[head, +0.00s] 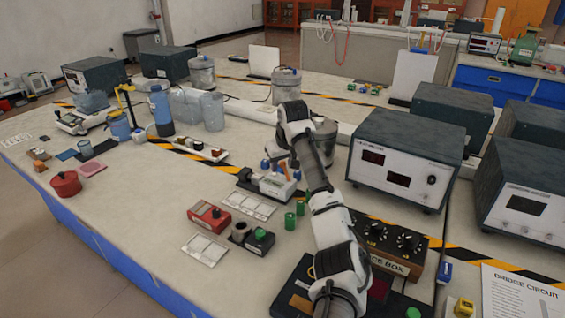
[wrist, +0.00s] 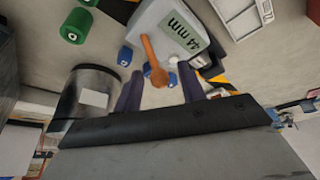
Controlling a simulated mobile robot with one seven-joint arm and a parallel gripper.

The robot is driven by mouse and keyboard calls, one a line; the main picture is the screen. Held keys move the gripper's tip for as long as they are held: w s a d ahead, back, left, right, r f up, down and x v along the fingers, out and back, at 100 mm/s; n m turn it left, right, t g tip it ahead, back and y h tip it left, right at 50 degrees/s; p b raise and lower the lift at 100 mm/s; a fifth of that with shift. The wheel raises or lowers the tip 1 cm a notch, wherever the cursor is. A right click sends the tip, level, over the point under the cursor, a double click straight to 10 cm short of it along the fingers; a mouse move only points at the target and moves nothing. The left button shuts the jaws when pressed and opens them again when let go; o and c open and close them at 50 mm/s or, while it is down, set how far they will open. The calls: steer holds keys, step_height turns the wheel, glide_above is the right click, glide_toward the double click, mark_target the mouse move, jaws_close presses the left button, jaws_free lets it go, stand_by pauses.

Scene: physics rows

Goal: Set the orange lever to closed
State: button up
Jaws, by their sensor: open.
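The orange lever (wrist: 152,58) lies across a white device (wrist: 160,22) with a display reading 44 mm. In the wrist view its round end points down toward the space between my fingers. My gripper (wrist: 160,72) is open, its two dark fingers on either side of the lever's end; I cannot tell whether either touches it. In the head view the white device (head: 273,186) stands mid-table beside my arm, with the lever (head: 285,169) small on it. My fingers are hard to make out there.
Blue knobs (wrist: 125,55) sit close to the device. A green cylinder (wrist: 76,26) and a metal can (wrist: 85,92) are nearby. A large instrument box (head: 405,158) stands right of my arm. A red box (head: 209,216) is in front.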

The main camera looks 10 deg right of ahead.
steer(key=shift+w+f, duration=0.25)
steer(key=shift+f, duration=0.25)
jaws_close()
